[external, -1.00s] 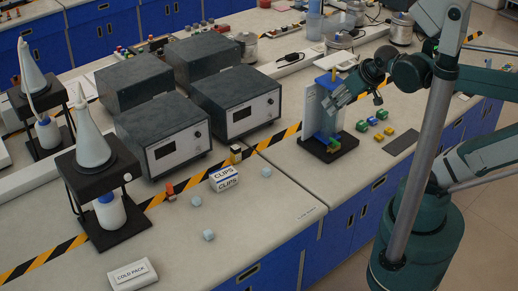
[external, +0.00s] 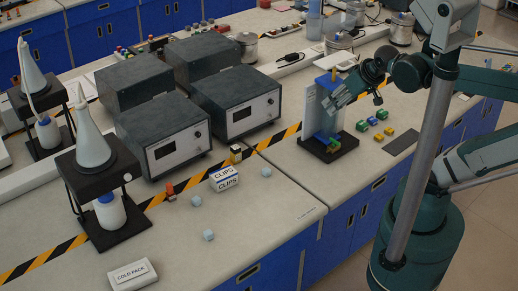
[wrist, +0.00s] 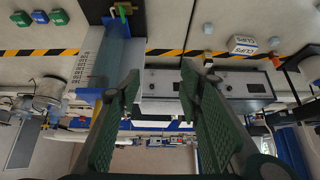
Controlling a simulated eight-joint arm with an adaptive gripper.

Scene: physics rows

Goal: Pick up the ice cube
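Three small pale-blue cubes that look like ice lie apart on the near bench: one right of the clips box (external: 265,172), one left of it (external: 194,201) and one nearer the front (external: 208,235). Two small pale cubes show near the top of the wrist view, one left (wrist: 207,29) and one right (wrist: 274,43) of the clips box. My gripper (external: 337,98) is high at the right, beside the upright blue-and-grey stand, well away from the cubes. In the wrist view its two green fingers (wrist: 160,92) are spread with nothing held between them.
The white clips box (external: 223,178) stands among the cubes. The upright stand (external: 311,108) is close to my gripper, with several coloured blocks (external: 376,121) to its right. Dark instrument boxes (external: 163,135) stand behind. A cold pack (external: 133,274) lies front left. The front bench is mostly clear.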

